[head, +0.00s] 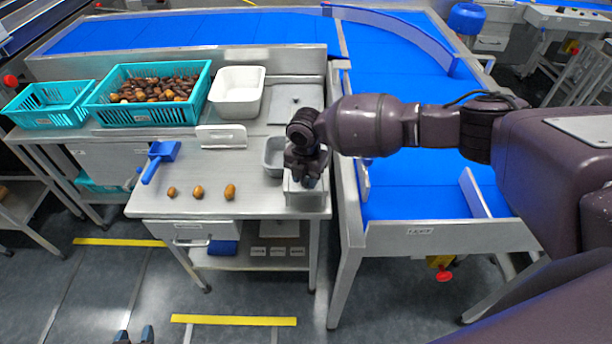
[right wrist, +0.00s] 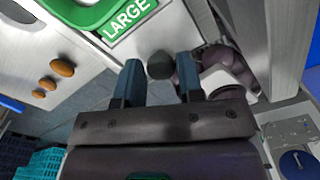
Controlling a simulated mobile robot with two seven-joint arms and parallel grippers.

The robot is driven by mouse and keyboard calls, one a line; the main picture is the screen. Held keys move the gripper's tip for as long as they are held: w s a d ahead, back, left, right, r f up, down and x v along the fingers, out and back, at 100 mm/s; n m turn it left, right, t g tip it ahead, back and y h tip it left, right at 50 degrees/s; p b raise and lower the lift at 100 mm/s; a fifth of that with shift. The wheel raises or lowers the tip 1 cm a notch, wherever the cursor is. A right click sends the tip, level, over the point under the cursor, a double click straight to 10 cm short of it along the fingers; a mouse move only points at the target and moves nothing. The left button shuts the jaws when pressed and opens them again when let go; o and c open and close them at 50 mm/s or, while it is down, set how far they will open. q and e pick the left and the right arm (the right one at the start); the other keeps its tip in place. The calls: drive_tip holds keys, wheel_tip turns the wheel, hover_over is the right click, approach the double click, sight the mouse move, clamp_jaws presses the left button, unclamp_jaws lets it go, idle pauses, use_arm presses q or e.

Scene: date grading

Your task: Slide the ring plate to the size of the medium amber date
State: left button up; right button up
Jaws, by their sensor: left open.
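Three amber dates lie in a row on the steel table; the medium date (head: 198,191) is between a smaller one (head: 171,191) and a larger one (head: 230,191). They also show in the right wrist view, the medium one (right wrist: 47,83) in the middle. My right gripper (head: 306,180) is over a grey metal box (head: 307,200) at the table's right front. In the right wrist view its fingers (right wrist: 160,82) stand apart either side of a dark round knob (right wrist: 160,65). A green-rimmed opening (right wrist: 95,25) labelled LARGE is beside it. My left gripper (head: 134,336) is open, low in front of the table.
A blue scoop (head: 160,158) lies left of the dates. A teal crate (head: 197,104) of dates, an emptier teal crate (head: 20,117) and a white tub (head: 238,90) stand behind. A blue conveyor (head: 400,185) runs on the right. The table front around the dates is clear.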

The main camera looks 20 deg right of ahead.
drive_tip(key=o, duration=0.3)
wheel_tip(320, 180, up, 11)
drive_tip(key=shift+f, duration=0.1)
idle(0.5)
idle(0.4)
